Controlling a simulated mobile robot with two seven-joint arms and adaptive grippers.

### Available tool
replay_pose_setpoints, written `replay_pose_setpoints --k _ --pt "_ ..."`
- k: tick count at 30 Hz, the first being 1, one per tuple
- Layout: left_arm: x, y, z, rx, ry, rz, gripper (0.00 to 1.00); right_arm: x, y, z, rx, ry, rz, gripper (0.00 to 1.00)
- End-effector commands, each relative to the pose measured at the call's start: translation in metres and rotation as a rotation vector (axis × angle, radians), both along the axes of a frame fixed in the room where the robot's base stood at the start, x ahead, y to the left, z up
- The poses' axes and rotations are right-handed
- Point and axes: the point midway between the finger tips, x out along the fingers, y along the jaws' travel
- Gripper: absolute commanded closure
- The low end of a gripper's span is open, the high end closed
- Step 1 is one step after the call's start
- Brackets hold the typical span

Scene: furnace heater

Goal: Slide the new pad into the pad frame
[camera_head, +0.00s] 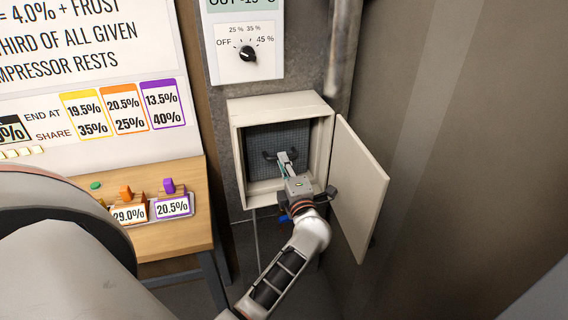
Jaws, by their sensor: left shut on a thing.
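The pad (262,138) shows as a dark grey, finely gridded panel inside the open beige box on the wall. It stands upright and fills most of the opening. The pad frame (239,150) is the beige housing around it; I cannot tell how deep the pad sits in it. My left gripper (283,157) reaches into the box from below and is shut at the face of the pad, in front of its middle. The gripper and wrist hide the pad's lower middle. My right gripper is not in view.
The box door (362,190) hangs open to the right, close to my left wrist. A dial panel (247,55) is above the box, with a vertical pipe (343,45) beside it. A wooden table (185,238) with coloured blocks and number cards stands at left.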

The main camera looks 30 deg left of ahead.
Motion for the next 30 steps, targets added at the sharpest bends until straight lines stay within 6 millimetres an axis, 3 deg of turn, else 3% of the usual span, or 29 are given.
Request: replay_pose_setpoints --k 19,21,22,30 --pt "0.01 0.011 0.001 0.005 -0.007 0.001 1.0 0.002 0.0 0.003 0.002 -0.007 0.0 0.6" --pt "0.01 0.011 0.001 0.005 -0.007 0.001 0.76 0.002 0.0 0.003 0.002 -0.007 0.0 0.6" --pt "0.009 0.011 0.001 0.005 -0.007 0.001 0.71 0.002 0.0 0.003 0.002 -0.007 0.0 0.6" --pt "0.009 0.011 -0.001 0.004 -0.005 0.001 0.71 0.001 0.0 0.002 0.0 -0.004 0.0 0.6"
